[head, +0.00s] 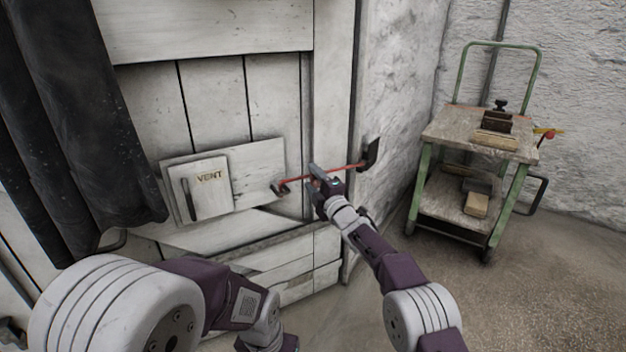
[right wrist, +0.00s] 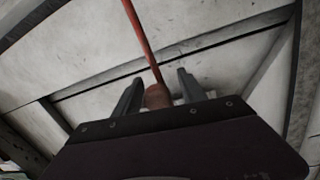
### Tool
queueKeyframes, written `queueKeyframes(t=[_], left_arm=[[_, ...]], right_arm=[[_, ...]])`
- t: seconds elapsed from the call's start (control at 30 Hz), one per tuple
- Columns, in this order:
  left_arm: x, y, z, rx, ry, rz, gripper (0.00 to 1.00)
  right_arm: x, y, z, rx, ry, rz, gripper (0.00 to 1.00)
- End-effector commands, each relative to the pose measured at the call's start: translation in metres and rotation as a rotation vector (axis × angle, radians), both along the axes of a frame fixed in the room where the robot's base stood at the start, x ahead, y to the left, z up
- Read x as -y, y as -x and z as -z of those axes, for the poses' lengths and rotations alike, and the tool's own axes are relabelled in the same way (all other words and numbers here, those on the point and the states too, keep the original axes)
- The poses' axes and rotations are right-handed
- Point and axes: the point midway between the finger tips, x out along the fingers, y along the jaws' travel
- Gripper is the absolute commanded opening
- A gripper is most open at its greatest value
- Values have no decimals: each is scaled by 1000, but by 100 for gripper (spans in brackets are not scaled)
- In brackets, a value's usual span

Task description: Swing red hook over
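The red hook (head: 345,168) is a thin red rod. It runs from a dark bracket (head: 371,155) on the wall at the right to a small dark fitting (head: 279,189) on the pale plank door. My right gripper (head: 314,181) is at the rod's middle part, its fingers pointing at the door. In the right wrist view the red rod (right wrist: 143,45) comes down to a thicker reddish knob (right wrist: 158,97), which sits between the two parted fingers, with a gap showing on its right side. The left gripper is out of the head view.
A white panel marked VENT (head: 211,190) with a dark handle is on the door. A dark curtain (head: 75,120) hangs at the left. A green-framed cart (head: 475,135) with blocks and tools stands at the right. The floor (head: 540,290) before it is clear.

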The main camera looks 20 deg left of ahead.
Motion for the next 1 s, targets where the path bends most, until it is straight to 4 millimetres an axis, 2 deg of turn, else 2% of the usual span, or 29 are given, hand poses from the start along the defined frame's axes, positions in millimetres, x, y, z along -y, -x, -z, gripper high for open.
queueKeyframes(t=[0.37, 0.47, 1.0], left_arm=[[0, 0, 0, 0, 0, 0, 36], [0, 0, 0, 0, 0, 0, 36], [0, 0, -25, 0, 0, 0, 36]], right_arm=[[8, 9, 0, -1, 0, -2, 48], [15, 17, 1, -1, -2, 0, 48], [56, 64, 6, -1, 1, 1, 48]])
